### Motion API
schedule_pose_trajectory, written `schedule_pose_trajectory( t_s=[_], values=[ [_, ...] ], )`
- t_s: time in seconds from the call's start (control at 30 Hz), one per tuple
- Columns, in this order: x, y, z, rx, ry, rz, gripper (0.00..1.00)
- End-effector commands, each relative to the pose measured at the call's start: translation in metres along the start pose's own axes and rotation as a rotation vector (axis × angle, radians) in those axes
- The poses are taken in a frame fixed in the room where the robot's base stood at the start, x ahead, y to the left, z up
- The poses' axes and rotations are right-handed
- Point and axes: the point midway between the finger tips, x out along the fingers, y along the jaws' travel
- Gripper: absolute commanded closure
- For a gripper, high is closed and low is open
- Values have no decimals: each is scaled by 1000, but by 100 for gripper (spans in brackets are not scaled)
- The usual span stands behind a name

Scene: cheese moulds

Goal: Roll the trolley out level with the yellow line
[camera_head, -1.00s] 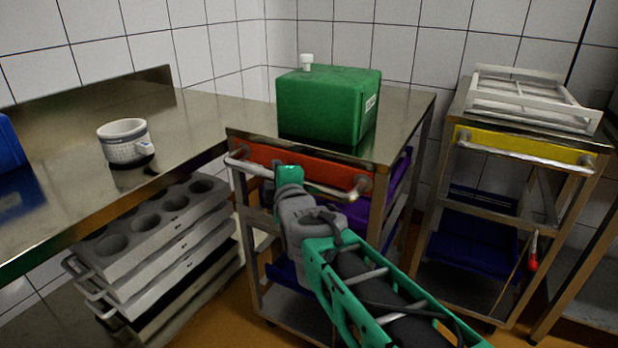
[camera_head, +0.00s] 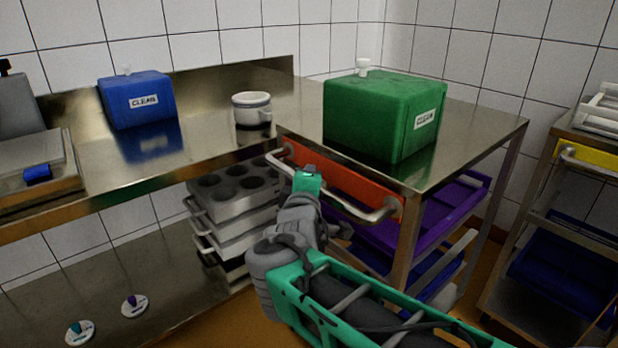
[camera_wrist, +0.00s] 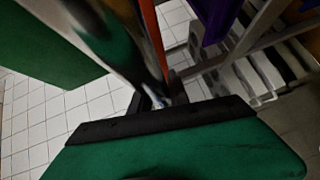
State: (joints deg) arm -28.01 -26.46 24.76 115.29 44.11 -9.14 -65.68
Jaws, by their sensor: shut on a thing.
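The trolley (camera_head: 462,132) has a steel top, an orange front panel (camera_head: 350,187) and a bar handle (camera_head: 335,203). It stands at the right end of the steel bench, its front left corner close to the bench edge. My gripper (camera_head: 304,186) is shut on the handle near its left end. In the wrist view my gripper (camera_wrist: 152,100) is dark and blurred, with the orange panel (camera_wrist: 152,35) just beyond it. A green box (camera_head: 375,115) with a label and white cap stands on the trolley. Purple trays (camera_head: 420,232) sit below. I see no yellow line on the floor.
The bench (camera_head: 215,155) holds a blue box (camera_head: 140,98) and a white cup (camera_head: 252,108). Grey moulds (camera_head: 240,190) are stacked beneath it. A second trolley with a yellow panel (camera_head: 585,160) stands to the right, with a gap between.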

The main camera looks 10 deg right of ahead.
Motion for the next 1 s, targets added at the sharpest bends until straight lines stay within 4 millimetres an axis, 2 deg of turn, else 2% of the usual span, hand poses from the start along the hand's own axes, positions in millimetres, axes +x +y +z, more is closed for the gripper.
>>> schedule_pose_trajectory(
  t_s=[0.4,0.43,0.67,0.9,1.0],
  values=[
    [-1,-2,-1,-1,-2,-3,100],
    [-1,-2,-1,-1,-2,-3,77],
    [-1,-1,-1,0,-2,-1,58],
    [-2,0,-2,0,-1,0,57],
    [-9,1,-3,0,1,-1,57]
  ],
)
